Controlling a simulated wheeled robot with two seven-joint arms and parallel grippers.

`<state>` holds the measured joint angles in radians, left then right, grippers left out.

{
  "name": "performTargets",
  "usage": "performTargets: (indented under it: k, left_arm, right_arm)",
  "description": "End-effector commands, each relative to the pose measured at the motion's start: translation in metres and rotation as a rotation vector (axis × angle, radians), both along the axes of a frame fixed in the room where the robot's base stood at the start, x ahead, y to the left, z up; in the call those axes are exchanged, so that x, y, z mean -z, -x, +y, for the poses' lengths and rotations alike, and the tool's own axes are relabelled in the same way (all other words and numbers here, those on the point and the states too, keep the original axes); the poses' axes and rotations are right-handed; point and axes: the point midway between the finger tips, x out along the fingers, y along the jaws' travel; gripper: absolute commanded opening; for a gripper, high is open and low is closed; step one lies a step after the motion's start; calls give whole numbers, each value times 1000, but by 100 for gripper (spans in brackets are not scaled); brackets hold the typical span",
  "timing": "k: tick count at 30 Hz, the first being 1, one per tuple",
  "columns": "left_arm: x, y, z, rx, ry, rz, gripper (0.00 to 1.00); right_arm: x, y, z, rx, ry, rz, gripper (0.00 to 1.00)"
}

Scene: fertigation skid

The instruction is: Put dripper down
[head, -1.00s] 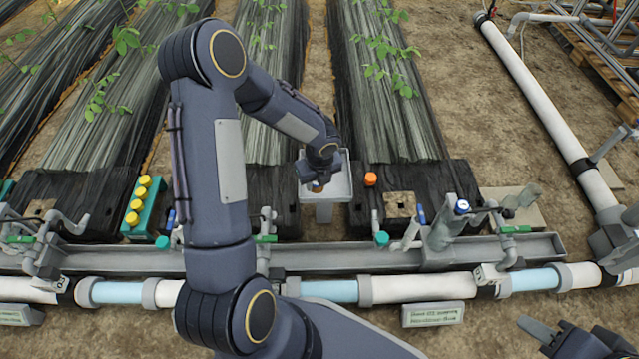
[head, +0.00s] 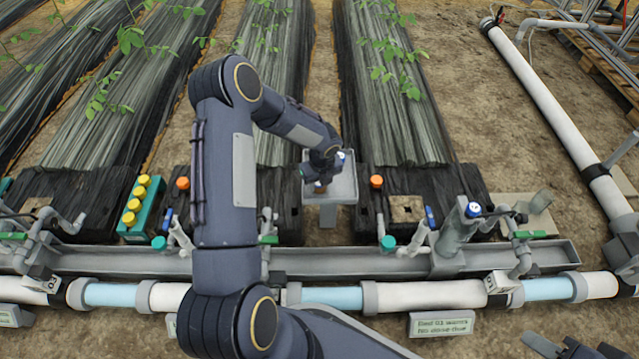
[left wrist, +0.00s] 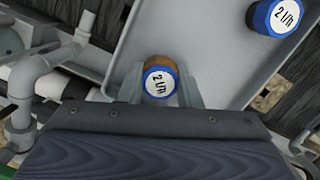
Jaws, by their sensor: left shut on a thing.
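My left gripper (head: 321,183) is over the small grey tray (head: 346,188) in the head view. It is shut on a dripper with a brown body, blue ring and white "2 l/h" top, and this held dripper (left wrist: 160,82) shows clearly between the fingers in the left wrist view. A second blue and white "2 l/h" dripper (left wrist: 277,16) is in the tray (left wrist: 215,55), at the upper right of that view. I cannot tell whether the held dripper touches the tray floor. My right gripper (head: 562,347) is partly in view at the bottom right, away from the tray.
Orange caps (head: 376,181) stand on the black beds on both sides. A teal rack with yellow caps (head: 141,207) is left. A grey channel (head: 380,262) and white pipe (head: 430,295) cross in front.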

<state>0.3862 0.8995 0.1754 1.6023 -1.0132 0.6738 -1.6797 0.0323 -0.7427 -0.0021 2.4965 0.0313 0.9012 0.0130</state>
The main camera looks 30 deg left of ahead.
Motion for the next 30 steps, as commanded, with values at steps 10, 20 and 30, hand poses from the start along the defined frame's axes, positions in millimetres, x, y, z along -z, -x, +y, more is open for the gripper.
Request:
performTargets:
  k: [10, 20, 30]
  left_arm:
    - [3, 0, 0, 0, 0, 0, 49]
    - [0, 0, 0, 0, 1, -1, 53]
    - [-60, 4, -7, 1, -1, -4, 53]
  right_arm:
    - [1, 0, 0, 0, 0, 0, 36]
    - [0, 0, 0, 0, 0, 0, 36]
    - [-30, 0, 0, 0, 0, 0, 36]
